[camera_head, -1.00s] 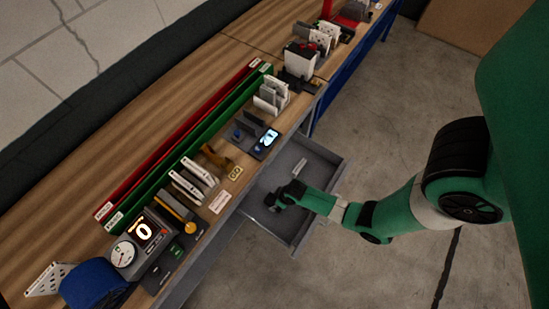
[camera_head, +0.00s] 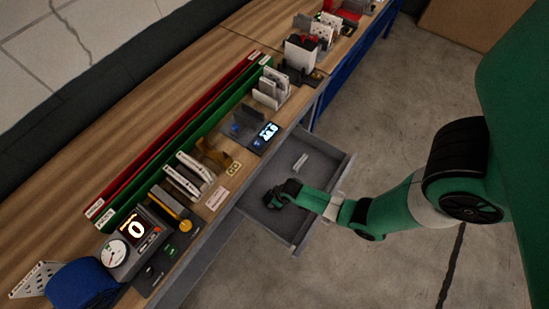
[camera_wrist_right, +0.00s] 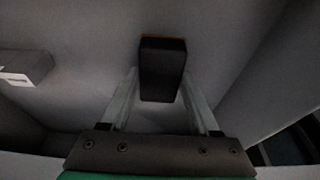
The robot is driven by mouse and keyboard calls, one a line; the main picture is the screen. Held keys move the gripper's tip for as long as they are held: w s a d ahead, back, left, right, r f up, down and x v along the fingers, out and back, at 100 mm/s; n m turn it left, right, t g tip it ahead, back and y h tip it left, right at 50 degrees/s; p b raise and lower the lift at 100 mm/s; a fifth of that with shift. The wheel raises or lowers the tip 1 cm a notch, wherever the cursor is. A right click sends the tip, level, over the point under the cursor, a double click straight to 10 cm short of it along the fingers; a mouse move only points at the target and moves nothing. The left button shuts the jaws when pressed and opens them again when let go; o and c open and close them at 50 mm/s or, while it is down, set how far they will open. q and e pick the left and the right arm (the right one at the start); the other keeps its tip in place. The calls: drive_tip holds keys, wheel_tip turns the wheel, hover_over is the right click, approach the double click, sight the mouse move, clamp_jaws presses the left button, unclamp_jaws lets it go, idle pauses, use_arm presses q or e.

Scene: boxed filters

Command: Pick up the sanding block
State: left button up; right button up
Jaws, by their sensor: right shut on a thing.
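A dark block with an orange edge (camera_wrist_right: 162,72), which looks like the sanding block, stands out against the grey floor of the open drawer in the right wrist view. My right gripper (camera_wrist_right: 160,92) has one finger on each side of it and is shut on it. In the head view my right gripper (camera_head: 273,199) is down inside the drawer (camera_head: 322,182). The block cannot be made out there, as the gripper covers it. My left gripper is not in view.
A small light grey item (camera_head: 301,162) lies in the drawer beyond my gripper; its labelled box shape shows in the wrist view (camera_wrist_right: 24,68). Drawer walls stand close around my gripper. The workbench (camera_head: 75,190) holds red and green trays, a dial device (camera_head: 115,253) and several boxed filters.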

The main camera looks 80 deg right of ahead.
drive_tip(key=shift+c, duration=0.9)
drive_tip(key=shift+r+p, duration=0.3)
drive_tip(key=p+v, duration=0.3)
drive_tip(key=shift+w+d+r+p, duration=0.2)
drive_tip(key=shift+r+p, duration=0.15)
drive_tip(key=shift+r, duration=0.15)
drive_tip(key=s+r+p, duration=0.7)
drive_tip(key=s+r, duration=0.1)
drive_tip(key=s, duration=0.5)
drive_tip(key=shift+s+r, duration=0.25)
drive_tip(key=shift+s, duration=0.1)
